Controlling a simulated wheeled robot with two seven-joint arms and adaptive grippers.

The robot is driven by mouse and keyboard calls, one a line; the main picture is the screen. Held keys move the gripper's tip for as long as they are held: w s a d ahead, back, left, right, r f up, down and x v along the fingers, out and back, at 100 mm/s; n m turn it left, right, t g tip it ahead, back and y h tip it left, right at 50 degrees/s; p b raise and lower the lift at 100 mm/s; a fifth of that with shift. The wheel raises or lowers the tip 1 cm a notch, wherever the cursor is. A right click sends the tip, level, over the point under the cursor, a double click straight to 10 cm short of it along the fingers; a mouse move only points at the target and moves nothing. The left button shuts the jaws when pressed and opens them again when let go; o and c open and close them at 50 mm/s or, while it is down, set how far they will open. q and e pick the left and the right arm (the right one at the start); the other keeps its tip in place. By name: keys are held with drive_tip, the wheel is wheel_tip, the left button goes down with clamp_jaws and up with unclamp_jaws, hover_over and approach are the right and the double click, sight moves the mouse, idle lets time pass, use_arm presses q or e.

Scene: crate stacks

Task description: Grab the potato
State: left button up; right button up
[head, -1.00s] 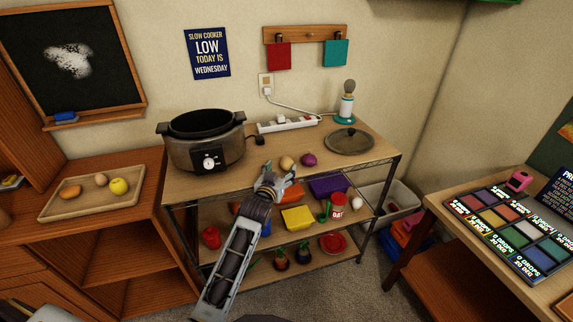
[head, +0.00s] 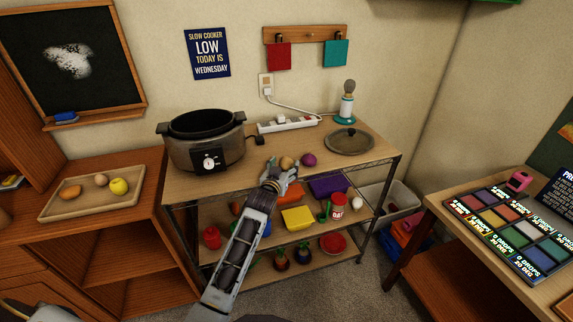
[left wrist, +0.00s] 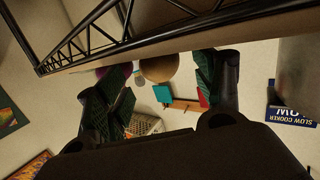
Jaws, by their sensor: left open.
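The brown potato (head: 287,162) lies on the top of the wooden shelf table, near its front edge, just left of a purple onion (head: 309,159). My left gripper (head: 282,170) is open and empty at that front edge, close to the potato on its near side. In the left wrist view, which is turned over, the potato (left wrist: 158,68) shows between the two open fingers (left wrist: 163,90) and beyond them, with the onion partly behind one finger. I cannot tell whether a finger touches the potato.
A slow cooker (head: 205,142) stands left on the table top (head: 235,182); a glass lid (head: 350,141) lies right. A power strip (head: 288,124) is behind. Lower shelves hold bins, including a yellow one (head: 297,217). A tray (head: 90,198) with produce is at left.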

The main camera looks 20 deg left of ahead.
use_arm(q)
drive_tip(key=shift+w, duration=0.4)
drive_tip(key=shift+w+f, duration=0.1)
drive_tip(key=shift+w, duration=0.4)
drive_tip(key=c, duration=1.1)
drive_tip(key=shift+c, duration=0.2)
use_arm(e)
drive_tip(key=shift+w+d, duration=0.1)
drive_tip(key=shift+w, duration=0.05)
